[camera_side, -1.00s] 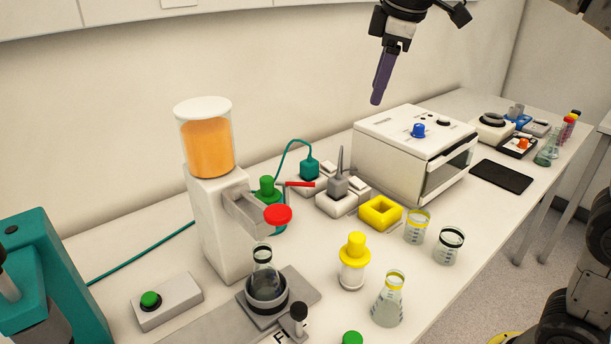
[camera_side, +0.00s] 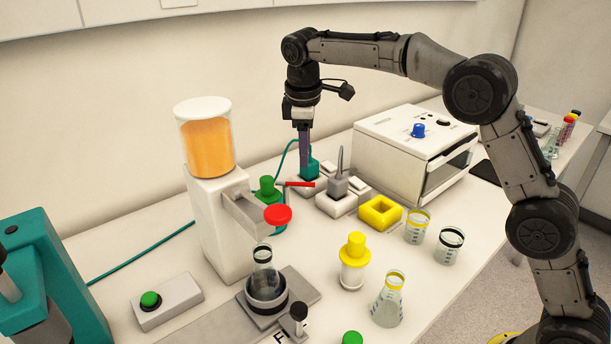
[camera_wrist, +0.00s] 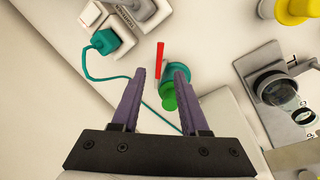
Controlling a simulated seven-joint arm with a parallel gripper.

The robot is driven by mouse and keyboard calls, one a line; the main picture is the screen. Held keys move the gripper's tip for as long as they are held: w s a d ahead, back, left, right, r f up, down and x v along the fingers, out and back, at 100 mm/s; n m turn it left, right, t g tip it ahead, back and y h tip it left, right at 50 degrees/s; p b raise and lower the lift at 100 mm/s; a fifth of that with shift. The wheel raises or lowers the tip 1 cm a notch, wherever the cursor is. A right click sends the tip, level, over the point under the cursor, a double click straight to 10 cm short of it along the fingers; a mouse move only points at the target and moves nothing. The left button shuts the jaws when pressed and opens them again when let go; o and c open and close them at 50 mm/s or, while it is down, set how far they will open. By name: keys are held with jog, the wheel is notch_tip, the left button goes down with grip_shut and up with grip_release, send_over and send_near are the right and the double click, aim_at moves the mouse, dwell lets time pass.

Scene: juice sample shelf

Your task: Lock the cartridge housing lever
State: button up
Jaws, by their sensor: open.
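The cartridge housing is a teal round body (camera_wrist: 179,76) with a green knob (camera_wrist: 169,97) on its side; in the side view the green knob (camera_side: 267,188) shows beside the white dispenser. The lever is a thin red bar (camera_wrist: 160,58) sticking out from the housing; in the side view the red bar (camera_side: 300,184) points right, roughly level. My gripper (camera_side: 305,172) points down above and behind the bar in the side view. In the wrist view my gripper (camera_wrist: 160,70) is open and empty, with the bar and part of the housing showing between and beyond its purple fingers. Contact is not visible.
The white dispenser (camera_side: 213,220) with an orange juice tank (camera_side: 207,148) stands left of the housing. A teal plug (camera_side: 309,168) with its cable and a grey plug (camera_side: 338,188) are close to the right.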

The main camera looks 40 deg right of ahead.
aim_at(306, 184)
jog(key=f, duration=0.5)
jog(key=w+d+f, duration=0.1)
jog(key=f, duration=0.2)
jog(key=shift+w+d, duration=0.1)
jog(key=shift+r, duration=0.1)
grip_shut()
dwell(1.1)
